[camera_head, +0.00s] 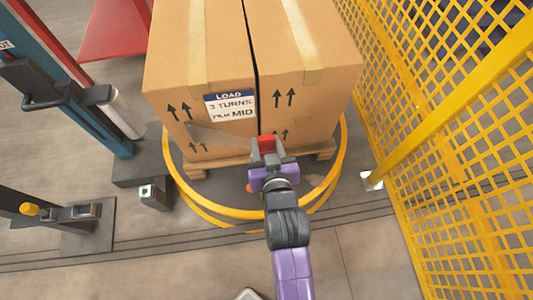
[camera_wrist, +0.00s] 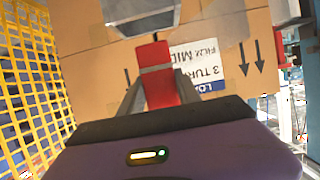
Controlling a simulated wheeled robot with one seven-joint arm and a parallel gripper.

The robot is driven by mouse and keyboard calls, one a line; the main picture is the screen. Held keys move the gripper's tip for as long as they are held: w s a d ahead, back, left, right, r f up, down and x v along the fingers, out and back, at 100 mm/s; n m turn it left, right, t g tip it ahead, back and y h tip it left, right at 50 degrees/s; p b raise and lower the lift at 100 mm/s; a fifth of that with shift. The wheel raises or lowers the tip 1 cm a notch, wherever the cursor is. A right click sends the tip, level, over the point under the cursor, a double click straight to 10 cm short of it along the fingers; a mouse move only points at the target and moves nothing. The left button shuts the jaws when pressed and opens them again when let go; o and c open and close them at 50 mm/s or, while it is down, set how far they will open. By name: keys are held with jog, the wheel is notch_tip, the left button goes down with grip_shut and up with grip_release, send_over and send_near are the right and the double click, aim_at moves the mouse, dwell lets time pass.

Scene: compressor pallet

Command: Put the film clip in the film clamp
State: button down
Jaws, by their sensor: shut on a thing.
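My gripper (camera_head: 266,152) is shut on a red clip (camera_head: 266,143), in front of the lower part of the cartons. In the wrist view the red film clip (camera_wrist: 157,80) stands between the two grey fingers. A pale, see-through strip of film (camera_head: 220,138) runs left from near the clip across the carton face. A grey metal block (camera_wrist: 140,14) shows just beyond the clip's tip in the wrist view; I cannot tell what it belongs to. A small dark block with a pale face (camera_head: 154,193) stands left of the yellow ring. I cannot tell for certain which part is the film clamp.
Two taped cartons (camera_head: 200,60) stand on a wooden pallet (camera_head: 196,171) inside a yellow ring (camera_head: 176,182). Yellow mesh fencing (camera_head: 440,130) closes the right side. A blue and red mast (camera_head: 85,100) and a yellow-knobbed device (camera_head: 68,213) stand left. The front floor is mostly clear.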

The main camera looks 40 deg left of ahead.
jog(key=shift+f+b, duration=0.5)
jog(key=shift+f, duration=2.05)
jog(key=shift+f, duration=0.15)
jog(key=c, duration=0.9)
grip_release()
jog(key=shift+o, duration=0.2)
jog(key=shift+s+d+r, duration=0.1)
jog(key=shift+r, duration=0.1)
jog(key=p+v, duration=0.2)
jog(key=v, duration=0.9)
jog(key=shift+s+d, duration=0.25)
jog(key=shift+d, duration=0.05)
jog(key=shift+r, duration=0.1)
